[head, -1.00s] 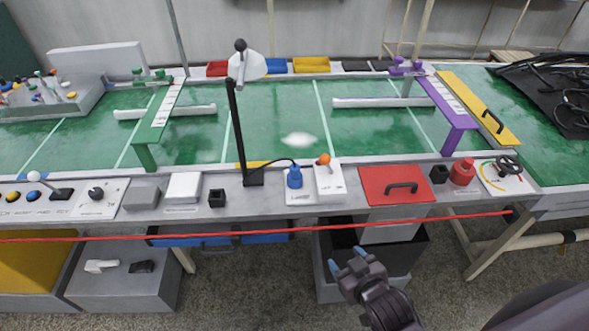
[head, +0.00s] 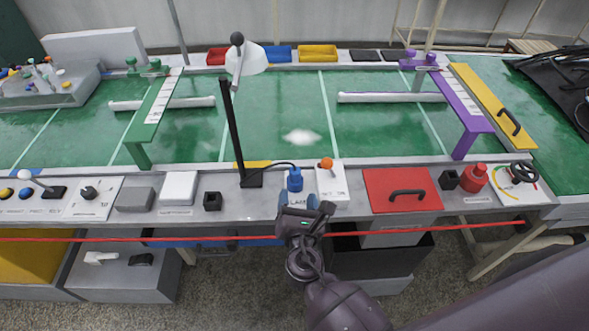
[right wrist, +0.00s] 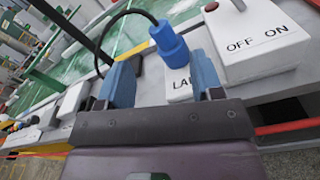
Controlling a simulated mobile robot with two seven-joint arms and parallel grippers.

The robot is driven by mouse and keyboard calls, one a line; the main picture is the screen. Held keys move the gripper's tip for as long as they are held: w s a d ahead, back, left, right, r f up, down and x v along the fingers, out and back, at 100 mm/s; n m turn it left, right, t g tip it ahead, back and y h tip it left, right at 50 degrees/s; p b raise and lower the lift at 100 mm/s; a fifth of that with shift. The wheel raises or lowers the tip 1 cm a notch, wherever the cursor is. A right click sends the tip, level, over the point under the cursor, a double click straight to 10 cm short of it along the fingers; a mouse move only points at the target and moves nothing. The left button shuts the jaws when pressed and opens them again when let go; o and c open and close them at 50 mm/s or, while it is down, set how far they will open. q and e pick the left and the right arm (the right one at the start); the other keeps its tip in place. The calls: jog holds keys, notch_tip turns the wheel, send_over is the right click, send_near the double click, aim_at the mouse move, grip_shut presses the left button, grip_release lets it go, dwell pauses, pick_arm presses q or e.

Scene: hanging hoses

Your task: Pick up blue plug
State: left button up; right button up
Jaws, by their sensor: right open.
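The blue plug (head: 295,179) stands upright at the front edge of the bench, with a black cable running from it to the black lamp post (head: 233,135). In the right wrist view the blue plug (right wrist: 168,42) is ahead of the fingertips, between their lines and nearer the right finger. My right gripper (head: 297,200) is open and empty, just in front of the plug. Its two blue fingers (right wrist: 163,80) are spread apart in the right wrist view. They do not appear to touch the plug. My left gripper is not in view.
A white switch box (head: 331,184) with an orange knob stands close to the right of the plug; its ON and OFF labels show in the wrist view. A small black socket (head: 212,201) is to the left. A red rope (head: 420,231) runs along the bench front.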

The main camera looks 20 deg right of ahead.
aim_at(295, 175)
jog(key=shift+d+r+n, duration=0.15)
jog(key=shift+n, duration=0.85)
jog(key=shift+w+r+n, duration=0.1)
jog(key=shift+r+n, duration=0.05)
jog(key=shift+n, duration=0.75)
jog(key=x, duration=0.5)
jog(key=shift+d, duration=0.1)
jog(key=x, duration=0.5)
jog(key=shift+w+a, duration=0.1)
jog(key=shift+a, duration=0.15)
jog(key=shift+w+d, duration=0.1)
jog(key=shift+w, duration=0.15)
jog(key=c, duration=1)
